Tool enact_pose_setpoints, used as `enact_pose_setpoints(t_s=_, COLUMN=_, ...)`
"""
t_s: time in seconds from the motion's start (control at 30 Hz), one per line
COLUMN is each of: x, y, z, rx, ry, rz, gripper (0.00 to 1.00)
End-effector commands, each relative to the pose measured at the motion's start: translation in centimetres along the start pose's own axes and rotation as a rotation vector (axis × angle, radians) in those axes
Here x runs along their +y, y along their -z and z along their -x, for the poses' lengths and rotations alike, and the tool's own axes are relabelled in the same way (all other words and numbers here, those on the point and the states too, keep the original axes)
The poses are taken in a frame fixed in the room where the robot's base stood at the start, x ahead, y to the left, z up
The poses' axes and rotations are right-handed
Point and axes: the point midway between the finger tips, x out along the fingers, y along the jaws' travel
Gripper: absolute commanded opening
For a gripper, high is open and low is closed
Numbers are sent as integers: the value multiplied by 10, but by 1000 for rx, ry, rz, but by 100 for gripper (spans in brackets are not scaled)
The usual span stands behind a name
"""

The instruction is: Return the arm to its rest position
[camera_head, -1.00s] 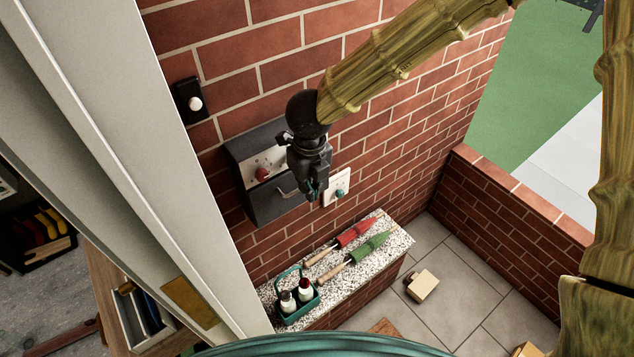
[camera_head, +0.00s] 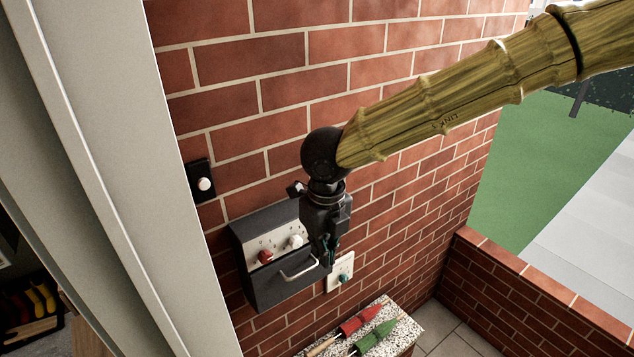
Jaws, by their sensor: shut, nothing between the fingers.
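My gripper (camera_head: 328,258) is black and hangs fingers-down at the end of my bamboo-textured arm. It is shut and empty, in front of the brick wall. It overlaps the right edge of a dark grey wall box (camera_head: 278,288) in the picture; I cannot tell whether they touch. The box has a red knob (camera_head: 265,257), a white knob (camera_head: 295,241) and a pale handle (camera_head: 298,270) on its front.
A white plate with a teal knob (camera_head: 343,278) is on the wall right of my gripper. A black plate with a white knob (camera_head: 204,184) is at left. A pale post (camera_head: 110,150) stands left.

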Motion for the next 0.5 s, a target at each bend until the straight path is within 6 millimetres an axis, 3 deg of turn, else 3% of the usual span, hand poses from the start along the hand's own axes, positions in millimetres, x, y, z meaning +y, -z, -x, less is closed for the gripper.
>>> enact_pose_setpoints(t_s=0.07, x=-2, y=2, z=-8, rx=4, ry=9, rz=14, gripper=0)
enact_pose_setpoints(t_s=0.17, x=-12, y=8, z=-35, rx=16, ry=44, rz=71, gripper=0)
enact_pose_setpoints(t_s=0.5, x=-59, y=57, z=-198, rx=99, ry=240, rz=580, gripper=0)
